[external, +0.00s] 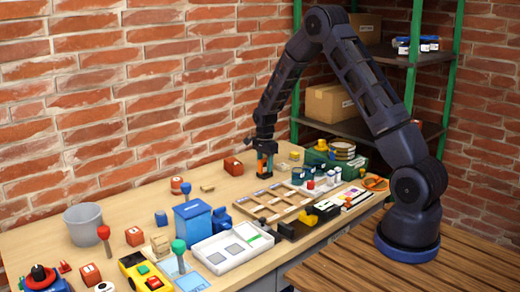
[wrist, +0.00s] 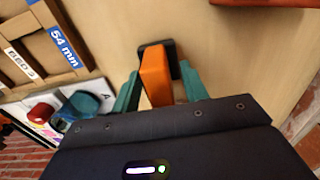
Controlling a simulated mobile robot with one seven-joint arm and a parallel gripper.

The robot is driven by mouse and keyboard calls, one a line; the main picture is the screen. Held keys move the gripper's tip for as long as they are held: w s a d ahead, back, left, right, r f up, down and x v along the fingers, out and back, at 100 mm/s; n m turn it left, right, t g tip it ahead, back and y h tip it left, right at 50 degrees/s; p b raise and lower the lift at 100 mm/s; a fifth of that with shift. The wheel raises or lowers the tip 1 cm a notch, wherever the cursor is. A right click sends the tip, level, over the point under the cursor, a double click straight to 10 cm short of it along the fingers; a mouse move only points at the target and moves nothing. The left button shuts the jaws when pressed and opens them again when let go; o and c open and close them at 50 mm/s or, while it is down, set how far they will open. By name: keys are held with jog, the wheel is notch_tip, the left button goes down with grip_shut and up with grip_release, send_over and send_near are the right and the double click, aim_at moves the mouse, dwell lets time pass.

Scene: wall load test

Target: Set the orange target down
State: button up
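The orange target (wrist: 156,76) is an upright orange block with a dark piece at its far end. It sits between the two green fingers of my gripper (wrist: 158,88), which close in on both its sides. In the external view, my gripper (external: 265,160) points down over the back of the workbench, with a little orange showing between its fingers. The dark lower end is at or just above the bench top; I cannot tell whether it touches. The fingers partly hide the target in the external view.
A wooden divided tray (external: 283,214) lies just in front of my gripper; its edge with a "54 mm" label (wrist: 64,44) shows in the wrist view. Green bins (external: 322,156) stand to the right. Bare bench top surrounds the target.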

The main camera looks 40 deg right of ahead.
jog(key=s+a+r+n+t, duration=0.15)
jog(key=s+r, duration=0.25)
jog(key=r, duration=0.8)
jog(key=s+r+n+g, duration=0.15)
jog(key=s+r, duration=0.25)
jog(key=r, duration=0.8)
jog(key=s+a+r+n+t, duration=0.2)
jog(key=s+r+n, duration=0.4)
jog(key=s+r, duration=0.45)
jog(key=s+a+r+n+t, duration=0.1)
jog(key=s+n, duration=0.3)
jog(key=s, duration=0.9)
jog(key=s+a+n+t, duration=0.1)
jog(key=s+n, duration=0.4)
jog(key=s, duration=0.8)
jog(key=shift+s+r+t, duration=0.3)
jog(key=shift+r, duration=0.1)
